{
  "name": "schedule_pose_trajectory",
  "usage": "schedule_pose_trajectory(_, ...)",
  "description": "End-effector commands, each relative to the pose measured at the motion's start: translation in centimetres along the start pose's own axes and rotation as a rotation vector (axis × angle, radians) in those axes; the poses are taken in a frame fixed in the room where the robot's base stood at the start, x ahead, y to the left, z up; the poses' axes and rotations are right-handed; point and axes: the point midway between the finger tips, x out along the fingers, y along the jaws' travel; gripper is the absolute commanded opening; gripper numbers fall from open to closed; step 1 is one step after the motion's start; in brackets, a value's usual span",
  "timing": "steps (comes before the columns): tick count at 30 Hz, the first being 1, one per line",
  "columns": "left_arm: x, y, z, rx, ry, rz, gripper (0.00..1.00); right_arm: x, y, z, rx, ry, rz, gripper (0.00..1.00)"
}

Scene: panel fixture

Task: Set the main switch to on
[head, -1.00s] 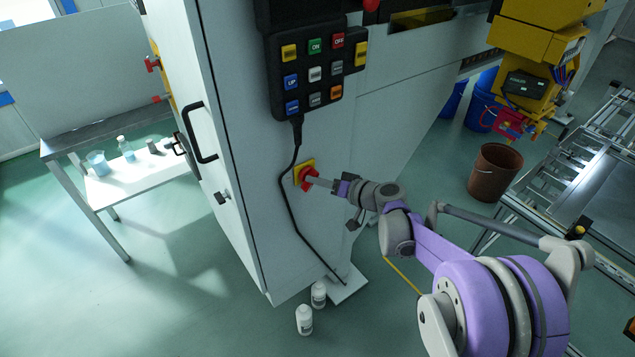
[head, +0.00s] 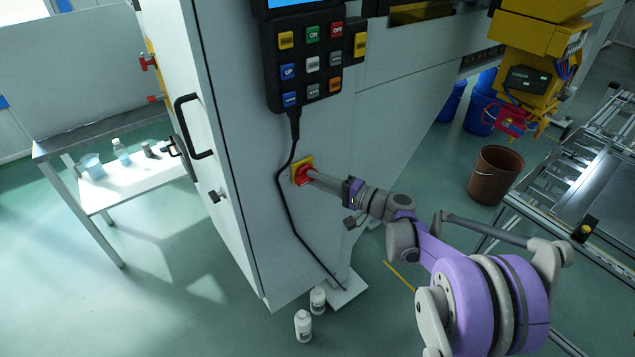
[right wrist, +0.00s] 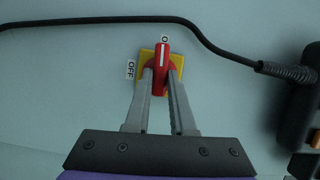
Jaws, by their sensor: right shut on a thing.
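The main switch is a red handle (head: 302,174) on a yellow plate (head: 295,165) on the grey cabinet front. My right gripper (head: 311,177) is shut on the red handle. In the right wrist view the two fingers of my right gripper (right wrist: 161,84) stand on either side of the handle (right wrist: 162,62). The handle's white line points up, at a label whose visible part reads "O"; the rest is hidden. An "OFF" label (right wrist: 130,69) is at the left of the plate (right wrist: 148,56). My left gripper is not in view.
A black keypad (head: 308,70) with a lit blue screen hangs above the switch; its cable (head: 284,190) runs down close by the switch. A black door handle (head: 190,128) is to the left. White bottles (head: 303,325) stand on the floor below.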

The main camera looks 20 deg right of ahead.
Motion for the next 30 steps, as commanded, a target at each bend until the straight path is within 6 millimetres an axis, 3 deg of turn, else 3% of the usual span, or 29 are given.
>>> schedule_pose_trajectory(22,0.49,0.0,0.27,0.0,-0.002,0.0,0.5,-0.01,0.06,0.0,0.085,0.001,-0.035,0.0)
schedule_pose_trajectory(23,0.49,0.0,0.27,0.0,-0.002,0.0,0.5,-0.01,0.06,0.0,0.085,0.0,-0.035,0.24)
schedule_pose_trajectory(24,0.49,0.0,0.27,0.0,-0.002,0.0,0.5,-0.01,0.06,0.01,0.085,0.0,-0.035,0.31)
schedule_pose_trajectory(27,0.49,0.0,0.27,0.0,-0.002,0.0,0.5,-0.01,0.07,0.01,0.084,0.0,-0.035,0.49)
schedule_pose_trajectory(30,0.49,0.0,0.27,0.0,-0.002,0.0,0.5,0.0,0.07,0.01,0.084,0.0,-0.035,0.53)
